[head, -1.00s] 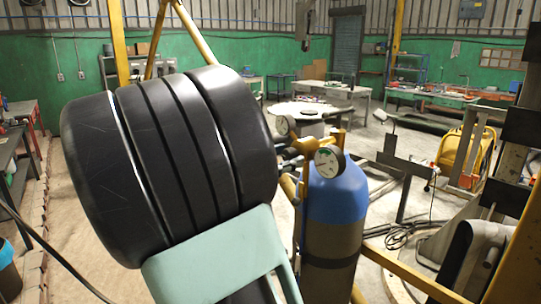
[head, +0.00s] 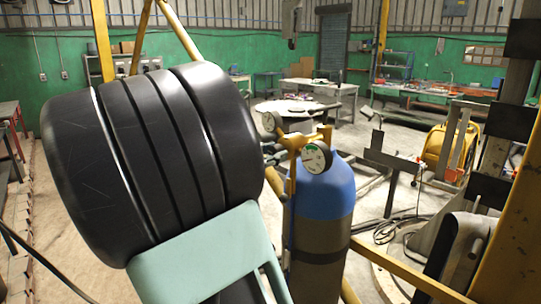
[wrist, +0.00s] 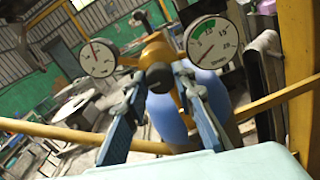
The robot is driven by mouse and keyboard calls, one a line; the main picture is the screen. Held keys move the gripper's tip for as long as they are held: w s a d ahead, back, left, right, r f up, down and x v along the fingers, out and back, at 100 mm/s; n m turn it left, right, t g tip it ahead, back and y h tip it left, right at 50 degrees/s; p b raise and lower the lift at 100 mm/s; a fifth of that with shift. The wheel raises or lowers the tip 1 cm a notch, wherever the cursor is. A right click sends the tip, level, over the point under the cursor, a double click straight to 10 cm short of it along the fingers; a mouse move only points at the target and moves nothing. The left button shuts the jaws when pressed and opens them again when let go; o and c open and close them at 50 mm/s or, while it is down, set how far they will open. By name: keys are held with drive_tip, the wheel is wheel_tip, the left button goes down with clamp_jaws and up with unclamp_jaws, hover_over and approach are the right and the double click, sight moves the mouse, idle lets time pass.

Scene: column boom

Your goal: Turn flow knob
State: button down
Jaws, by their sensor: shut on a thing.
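In the wrist view, the dark round flow knob (wrist: 158,77) sits on the brass regulator between two gauges. My gripper (wrist: 161,84) has its two blue-grey fingers on either side of the knob, closed on it. In the head view my large dark arm links hide most of the gripper. The regulator (head: 296,158) tops a gas cylinder (head: 325,205) with a blue shoulder and a grey-brown body. Its white gauge (head: 316,157) faces me, and a second gauge (head: 271,121) is on the left. Any markings on the knob are too small to read.
A yellow rail (head: 400,268) runs beside the cylinder at lower right. A yellow frame post (head: 510,230) and a grey metal structure stand at the right. Workbenches (head: 330,88) line the back by the green wall.

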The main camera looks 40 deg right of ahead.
drive_tip(key=shift+m+b, duration=7.3)
drive_tip(key=shift+b, duration=0.95)
drive_tip(key=c, duration=1.6)
unclamp_jaws()
drive_tip(key=a, duration=1.2)
drive_tip(key=shift+s+r, duration=0.25)
drive_tip(key=shift+s, duration=0.2)
